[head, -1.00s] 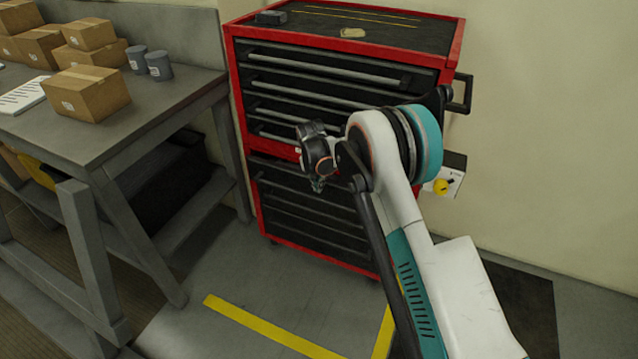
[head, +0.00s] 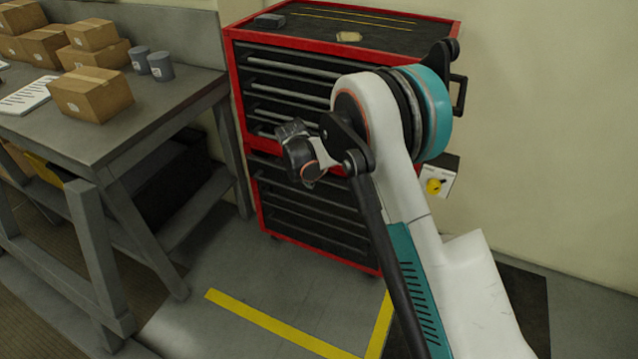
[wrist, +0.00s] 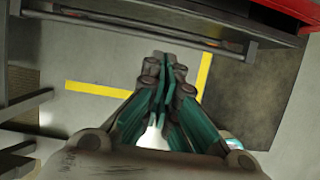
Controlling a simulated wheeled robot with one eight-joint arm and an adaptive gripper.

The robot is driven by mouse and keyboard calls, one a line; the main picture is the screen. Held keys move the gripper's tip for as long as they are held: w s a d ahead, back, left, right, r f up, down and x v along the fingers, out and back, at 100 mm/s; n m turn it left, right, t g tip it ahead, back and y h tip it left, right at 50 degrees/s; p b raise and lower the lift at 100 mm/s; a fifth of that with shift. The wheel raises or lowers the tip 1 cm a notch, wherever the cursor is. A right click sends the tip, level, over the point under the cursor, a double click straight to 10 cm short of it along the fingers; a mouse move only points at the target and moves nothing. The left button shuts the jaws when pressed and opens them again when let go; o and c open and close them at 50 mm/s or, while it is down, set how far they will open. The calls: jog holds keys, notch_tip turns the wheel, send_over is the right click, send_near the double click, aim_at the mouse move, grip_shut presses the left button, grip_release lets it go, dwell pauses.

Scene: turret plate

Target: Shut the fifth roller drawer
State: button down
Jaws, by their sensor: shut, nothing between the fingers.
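The red roller cabinet (head: 340,37) stands against the wall in the head view, with black drawer fronts and long grey handles in an upper and a lower section. The fifth drawer cannot be singled out surely; my arm covers part of the fronts. In the wrist view a dark drawer front with a long handle bar (wrist: 110,20) crosses the top, and a red cabinet edge (wrist: 270,3) shows at upper right. My gripper (wrist: 166,62) is shut and empty, its teal fingertips a little below that bar in the picture. The head view hides the fingers behind my wrist.
A grey workbench (head: 135,135) with cardboard boxes (head: 92,94) and two grey cups (head: 161,66) stands left of the cabinet. The floor in front, with yellow tape (head: 275,325), is clear.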

aim_at(333, 181)
jog(key=s+d+f+t+h, duration=0.1)
jog(key=s+f+t, duration=0.1)
jog(key=s+t, duration=0.25)
jog(key=shift+w+d+r+b+x, duration=0.25)
jog(key=shift+b+x, duration=0.55)
jog(key=shift+x, duration=1.25)
jog(key=shift+w+d+r+b+x, duration=0.1)
jog(key=shift+d+r+b+x, duration=0.2)
jog(key=shift+b+x, duration=1.15)
jog(key=shift+w+d+r+b+x, duration=0.2)
jog(key=shift+d+x, duration=0.15)
jog(key=shift+x, duration=2.3)
jog(key=w, duration=0.1)
jog(key=w+d, duration=0.1)
jog(key=w, duration=0.2)
jog(key=shift+w+d, duration=0.35)
jog(key=shift+d, duration=0.05)
